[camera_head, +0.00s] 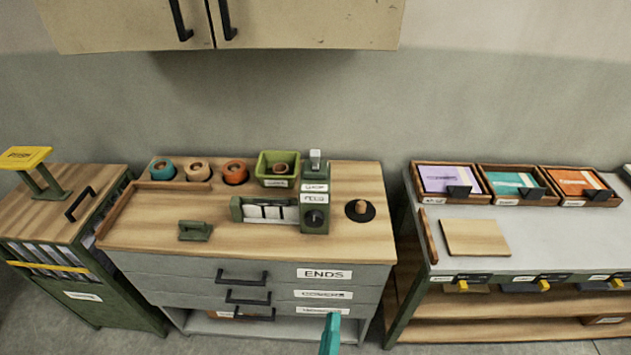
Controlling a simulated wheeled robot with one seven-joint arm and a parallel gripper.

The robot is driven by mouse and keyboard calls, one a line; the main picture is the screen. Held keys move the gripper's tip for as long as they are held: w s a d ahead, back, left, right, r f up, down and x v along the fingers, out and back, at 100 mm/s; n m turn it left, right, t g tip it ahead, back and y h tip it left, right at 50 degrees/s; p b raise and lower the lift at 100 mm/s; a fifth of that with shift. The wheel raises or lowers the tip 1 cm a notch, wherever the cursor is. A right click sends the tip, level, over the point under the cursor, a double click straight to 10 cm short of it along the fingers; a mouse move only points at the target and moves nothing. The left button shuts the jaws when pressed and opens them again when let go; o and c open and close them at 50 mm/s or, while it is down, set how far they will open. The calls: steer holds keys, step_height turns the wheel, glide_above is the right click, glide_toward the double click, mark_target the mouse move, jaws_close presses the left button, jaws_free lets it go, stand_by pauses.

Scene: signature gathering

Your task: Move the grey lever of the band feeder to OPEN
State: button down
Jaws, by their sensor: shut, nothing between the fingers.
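The band feeder (314,214) is a green upright unit at the right part of the wooden bench top. A light grey lever (315,158) stands up at its top. Two small white labels sit one above the other on its face, too small to read surely, with a dark round knob below. My gripper (331,332) shows only as a narrow teal tip at the bottom edge. It looks shut and empty, in front of the drawers and well below the feeder, apart from it. The rest of it is out of frame.
A rail with white blocks (265,211) adjoins the feeder's left side. A green bin (278,168) and several coloured rolls stand behind. A black disc with a wooden peg (360,210) is to the right. Cabinets (230,25) hang above. The bench's front left is mostly clear.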

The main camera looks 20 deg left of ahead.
mark_target(318, 160)
steer(key=w+a+r+n+t+y, duration=0.3)
steer(key=w+a+r+n, duration=0.6)
steer(key=w+r, duration=0.4)
steer(key=shift+w+a+n+y, duration=0.15)
steer(key=shift+w+n+y, duration=0.25)
steer(key=shift+w+n, duration=0.25)
steer(key=shift+r, duration=0.15)
steer(key=x, duration=1.3)
steer(key=shift+w+a+r, duration=0.1)
steer(key=shift+w, duration=0.3)
steer(key=shift+w+d, duration=0.15)
steer(key=shift+d, duration=0.05)
